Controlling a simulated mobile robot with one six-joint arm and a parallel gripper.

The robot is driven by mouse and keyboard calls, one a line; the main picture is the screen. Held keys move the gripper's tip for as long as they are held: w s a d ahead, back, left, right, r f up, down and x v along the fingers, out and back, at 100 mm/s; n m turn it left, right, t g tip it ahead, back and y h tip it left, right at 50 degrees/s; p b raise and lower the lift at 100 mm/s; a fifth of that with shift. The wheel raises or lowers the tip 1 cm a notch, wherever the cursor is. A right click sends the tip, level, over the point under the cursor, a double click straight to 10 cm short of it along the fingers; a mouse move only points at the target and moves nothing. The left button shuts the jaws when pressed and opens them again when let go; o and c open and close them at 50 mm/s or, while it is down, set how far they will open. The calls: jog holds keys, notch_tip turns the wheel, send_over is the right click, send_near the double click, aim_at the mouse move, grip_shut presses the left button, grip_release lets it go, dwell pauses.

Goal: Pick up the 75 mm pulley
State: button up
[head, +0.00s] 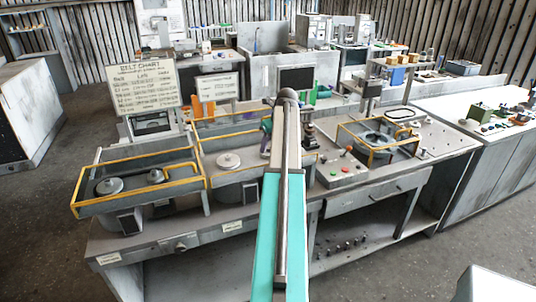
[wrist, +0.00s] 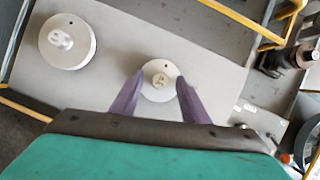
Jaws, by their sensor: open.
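A small pale round pulley (wrist: 158,92) with a raised hub lies on a grey plate in the wrist view. The purple fingers of my gripper (wrist: 159,80) are open, one on each side of it. I cannot tell whether they touch it or hover above. A larger pale pulley (wrist: 68,42) sits to the left on the same plate, and it seems to be the disc on the middle housing in the head view (head: 228,160). No size marking is readable, so I cannot tell which pulley is 75 mm. In the head view my arm hides much of the gripper area.
The left housing has two more pulleys (head: 109,185) inside a yellow-edged guard (head: 190,181). A yellow bar (wrist: 245,20) and a dark motor-like part (wrist: 285,60) lie right of my gripper. A belt chart board (head: 147,86) stands behind the bench.

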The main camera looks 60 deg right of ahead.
grip_shut()
jog(key=shift+r, duration=0.15)
notch_tip(320, 180, up, 10)
jog(key=b, duration=0.3)
dwell(0.4)
dwell(0.6)
jog(key=shift+r+p, duration=1.85)
jog(key=shift+r, duration=0.55)
jog(key=shift+s+a, duration=0.1)
